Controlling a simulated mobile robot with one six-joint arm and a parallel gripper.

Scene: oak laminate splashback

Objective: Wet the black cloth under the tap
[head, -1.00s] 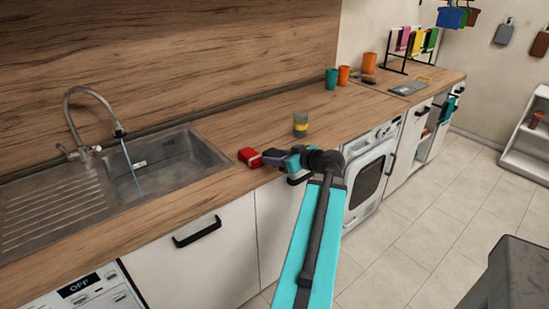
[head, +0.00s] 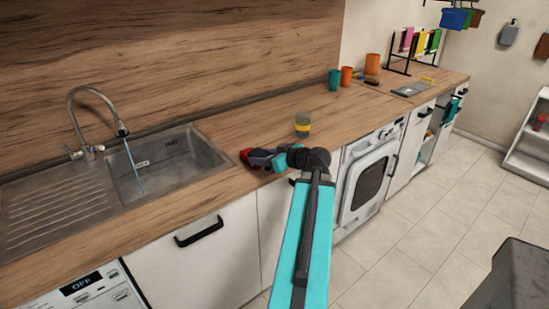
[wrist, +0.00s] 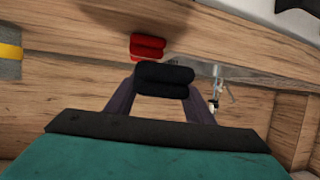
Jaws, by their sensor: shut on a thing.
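My gripper (wrist: 163,85) is shut on the folded black cloth (wrist: 164,74), seen between the two fingers in the wrist view. In the head view my gripper (head: 264,158) is low over the counter, right of the sink; the cloth is hard to make out there. The tap (head: 106,104) arches over the sink basin (head: 195,163), and a thin stream of water (head: 137,170) runs from it. The black cloth is apart from the water. The tap also shows in the wrist view (wrist: 216,88).
A folded red cloth (head: 246,156) lies on the counter just beyond my gripper, also in the wrist view (wrist: 147,47). The counter between red cloth and basin is clear.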

